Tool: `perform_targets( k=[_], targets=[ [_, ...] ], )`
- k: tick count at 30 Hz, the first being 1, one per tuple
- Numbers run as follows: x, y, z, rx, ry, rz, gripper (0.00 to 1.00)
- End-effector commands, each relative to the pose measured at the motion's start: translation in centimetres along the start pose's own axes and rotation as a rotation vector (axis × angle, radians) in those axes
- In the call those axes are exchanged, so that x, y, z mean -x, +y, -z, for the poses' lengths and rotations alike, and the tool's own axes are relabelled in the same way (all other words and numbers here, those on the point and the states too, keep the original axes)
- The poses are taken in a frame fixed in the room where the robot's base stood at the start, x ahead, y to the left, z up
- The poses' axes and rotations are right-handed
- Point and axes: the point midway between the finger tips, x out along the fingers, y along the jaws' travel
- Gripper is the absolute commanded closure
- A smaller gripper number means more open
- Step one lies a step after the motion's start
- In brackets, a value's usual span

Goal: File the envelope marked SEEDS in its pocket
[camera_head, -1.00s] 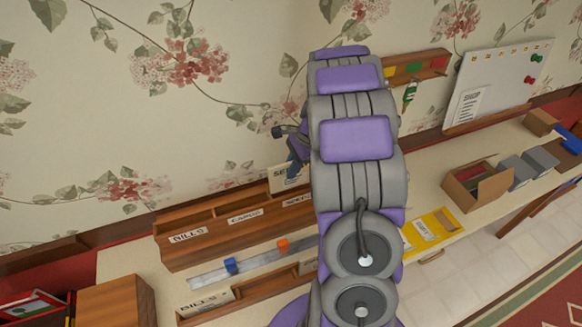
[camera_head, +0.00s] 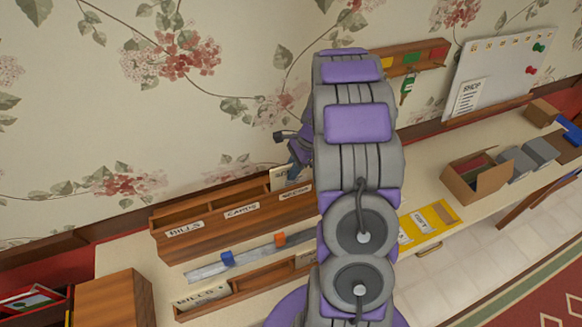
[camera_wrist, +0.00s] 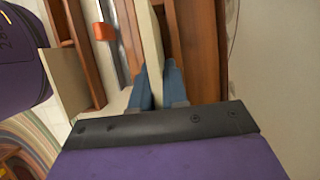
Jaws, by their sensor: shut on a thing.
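A cream envelope (camera_head: 281,178) stands upright at the right-hand pocket of the wooden organizer (camera_head: 205,247), its lower part hidden behind the front wall. Its marking is mostly hidden now. The pockets carry labels BILLS, CARDS and a third that is hard to read now. My gripper (camera_head: 297,158) is above that third pocket, partly hidden by my arm. In the wrist view, the blue fingers of my gripper (camera_wrist: 158,88) are shut on the envelope (camera_wrist: 148,45), which reaches down between wooden walls.
A rail with a blue block (camera_head: 227,258) and an orange block (camera_head: 280,239) lies before the organizer. The front rack (camera_head: 240,290) holds a BILLS envelope (camera_head: 203,298). A wooden box (camera_head: 112,300) stands left; an open carton (camera_head: 478,178) stands right.

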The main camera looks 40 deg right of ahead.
Motion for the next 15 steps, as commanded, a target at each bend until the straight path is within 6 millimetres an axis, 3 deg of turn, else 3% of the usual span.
perform_targets(
  k=[9,10,15],
  targets=[
    [-0.19,0.08,-0.19,0.001,0.002,0.000,1.00],
    [-0.19,0.07,-0.19,0.001,0.002,0.001,0.86],
    [-0.15,0.01,-0.04,0.001,0.000,0.000,0.69]
  ],
)
